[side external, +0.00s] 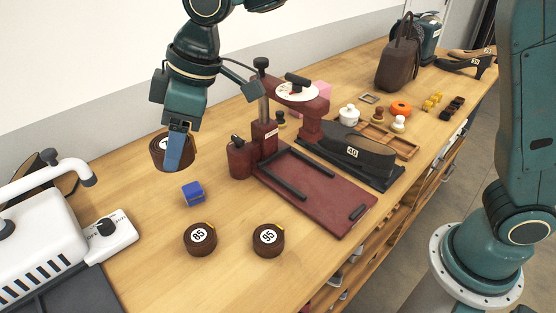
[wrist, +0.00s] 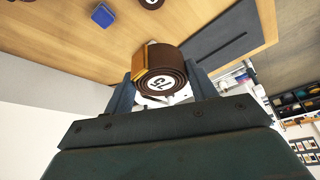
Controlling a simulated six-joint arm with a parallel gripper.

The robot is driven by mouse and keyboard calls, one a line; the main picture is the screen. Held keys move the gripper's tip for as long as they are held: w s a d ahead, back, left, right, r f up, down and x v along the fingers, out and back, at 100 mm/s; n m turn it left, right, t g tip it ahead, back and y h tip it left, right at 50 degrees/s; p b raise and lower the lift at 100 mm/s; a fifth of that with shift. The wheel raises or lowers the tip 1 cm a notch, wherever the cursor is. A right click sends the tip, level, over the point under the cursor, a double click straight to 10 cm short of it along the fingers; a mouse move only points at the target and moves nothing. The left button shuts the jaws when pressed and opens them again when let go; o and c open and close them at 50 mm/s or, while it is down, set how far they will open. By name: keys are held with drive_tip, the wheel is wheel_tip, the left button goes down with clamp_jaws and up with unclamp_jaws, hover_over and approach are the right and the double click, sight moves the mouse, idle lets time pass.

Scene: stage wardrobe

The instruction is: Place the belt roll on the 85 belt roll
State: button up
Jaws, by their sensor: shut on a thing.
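My gripper (side external: 176,148) is shut on a dark brown belt roll (side external: 158,151) and holds it above the table. In the wrist view this roll (wrist: 158,83) sits between the fingers, with a white label that seems to read 75. The 85 belt roll (side external: 200,240) lies flat on the table, label up, below and a little right of the held roll in the side view. The 95 belt roll (side external: 268,240) lies flat to its right, apart from it. One roll (wrist: 151,3) shows, cut off, at the wrist view's top edge; its number is unreadable.
A blue block (side external: 193,193) lies between the held roll and the 85 roll; it also shows in the wrist view (wrist: 103,15). A dark red press (side external: 325,195) stands to the right. A white machine (side external: 50,240) stands at left. The table front of the rolls is clear.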

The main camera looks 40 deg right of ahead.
wheel_tip(320, 180, down, 15)
drive_tip(key=shift+f, duration=0.2)
idle(0.3)
drive_tip(key=shift+f, duration=0.1)
drive_tip(key=shift+f, duration=2.05)
drive_tip(key=shift+f, duration=0.1)
drive_tip(key=o, duration=1)
drive_tip(key=shift+v, duration=0.9)
drive_tip(key=v, duration=1)
drive_tip(key=shift+r, duration=0.25)
